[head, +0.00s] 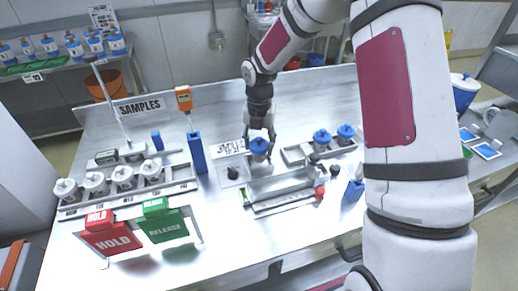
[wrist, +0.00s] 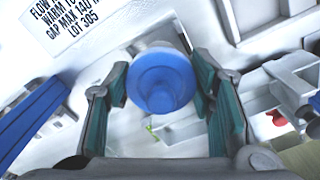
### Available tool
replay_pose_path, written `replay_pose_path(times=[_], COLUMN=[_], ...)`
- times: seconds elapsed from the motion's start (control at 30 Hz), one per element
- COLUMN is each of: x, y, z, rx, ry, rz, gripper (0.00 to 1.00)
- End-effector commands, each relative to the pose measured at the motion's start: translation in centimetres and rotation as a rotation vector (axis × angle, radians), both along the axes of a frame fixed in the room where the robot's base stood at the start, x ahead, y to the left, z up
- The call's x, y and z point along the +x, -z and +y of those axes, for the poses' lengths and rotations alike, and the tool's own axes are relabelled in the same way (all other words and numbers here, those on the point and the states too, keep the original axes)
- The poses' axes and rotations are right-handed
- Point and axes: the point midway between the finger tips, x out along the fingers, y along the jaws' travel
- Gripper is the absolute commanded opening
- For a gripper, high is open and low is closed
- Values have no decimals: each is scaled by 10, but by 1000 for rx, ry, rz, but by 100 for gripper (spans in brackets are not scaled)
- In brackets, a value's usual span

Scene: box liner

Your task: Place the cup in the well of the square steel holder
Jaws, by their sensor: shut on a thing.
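My gripper (head: 259,139) is shut on a small steel cup with a blue lid (head: 259,146), held upright above the bench. In the wrist view the blue lid (wrist: 161,80) sits between the two green-padded fingers of my gripper (wrist: 165,95) and hides the cup's body. Just below and in front of the cup is a steel fixture with long rails (head: 285,184), a green piece at its left end and a red knob at its right. I cannot clearly make out the square holder's well; the cup and gripper cover part of that area.
A rack with two blue-lidded cups (head: 322,137) stands to the right. A blue post (head: 197,153) and a printed label plate (head: 231,147) are close on the left. A rack of white-lidded cups (head: 124,178) and red HOLD (head: 110,238) and green RELEASE (head: 163,226) blocks stand farther left.

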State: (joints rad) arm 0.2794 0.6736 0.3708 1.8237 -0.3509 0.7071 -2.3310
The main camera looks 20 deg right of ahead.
Motion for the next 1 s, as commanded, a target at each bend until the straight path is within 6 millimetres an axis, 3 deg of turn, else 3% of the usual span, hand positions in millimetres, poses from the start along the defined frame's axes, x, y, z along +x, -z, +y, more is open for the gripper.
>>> replay_pose_path(times=[0.17, 0.53, 0.57, 0.63, 1.0], x=[-1, 0, 0, 0, 0], y=[22, 26, 25, 25, 21], z=[0, 0, 0, 0, 0], rx=[0, 1, 0, 0, 0], ry=[1, 1, 1, 1, 1], rz=[2, 1, 0, 0, 0], gripper=[21, 21, 56, 70, 70])
